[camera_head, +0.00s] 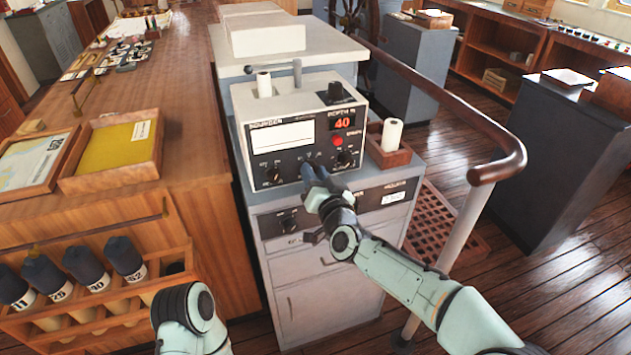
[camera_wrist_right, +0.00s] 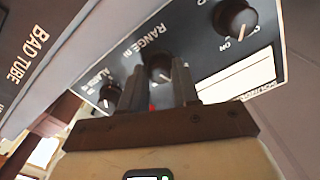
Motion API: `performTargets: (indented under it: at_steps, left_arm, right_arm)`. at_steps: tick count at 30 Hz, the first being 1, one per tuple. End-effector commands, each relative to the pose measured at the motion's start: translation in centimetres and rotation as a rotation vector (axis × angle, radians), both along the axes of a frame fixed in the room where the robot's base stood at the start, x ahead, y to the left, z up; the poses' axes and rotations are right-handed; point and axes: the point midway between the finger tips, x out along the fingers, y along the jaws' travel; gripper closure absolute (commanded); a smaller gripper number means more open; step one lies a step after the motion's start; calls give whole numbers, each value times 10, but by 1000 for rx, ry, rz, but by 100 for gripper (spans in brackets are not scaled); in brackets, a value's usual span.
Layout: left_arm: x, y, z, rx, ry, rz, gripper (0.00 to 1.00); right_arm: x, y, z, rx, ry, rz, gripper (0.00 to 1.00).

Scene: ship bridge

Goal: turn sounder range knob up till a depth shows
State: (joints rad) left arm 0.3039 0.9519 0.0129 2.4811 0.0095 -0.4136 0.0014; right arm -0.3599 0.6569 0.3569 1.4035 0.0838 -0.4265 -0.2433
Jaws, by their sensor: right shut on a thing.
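The sounder (camera_head: 248,150) is a pale box with a dark front panel on a grey cabinet. Its depth window (camera_head: 342,123) shows a red 40. A white chart window (camera_head: 282,137) is on the panel's left. My right gripper (camera_head: 317,176) reaches the lower middle of the panel. In the right wrist view, its fingers (camera_wrist_right: 180,85) are shut on the dark range knob (camera_wrist_right: 158,66), beneath the "RANGE m" label. In the head view the gripper hides this knob. Part of my left arm shows at the lower left; its gripper is out of view.
Other knobs flank the range knob: one on the left (camera_head: 273,175) and one on the right (camera_head: 345,158). A wooden holder (camera_head: 389,155) with a white roll stands to the right. A handrail (camera_head: 497,165) curves past the cabinet's right side.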

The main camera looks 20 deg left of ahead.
Motion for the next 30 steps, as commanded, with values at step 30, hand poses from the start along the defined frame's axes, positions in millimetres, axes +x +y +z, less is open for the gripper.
performTargets:
  at_steps: [30]
  left_arm:
    - [10,0,-21,5,-34,7,57]
  right_arm:
    - [-1,1,-2,282,198,4,100]
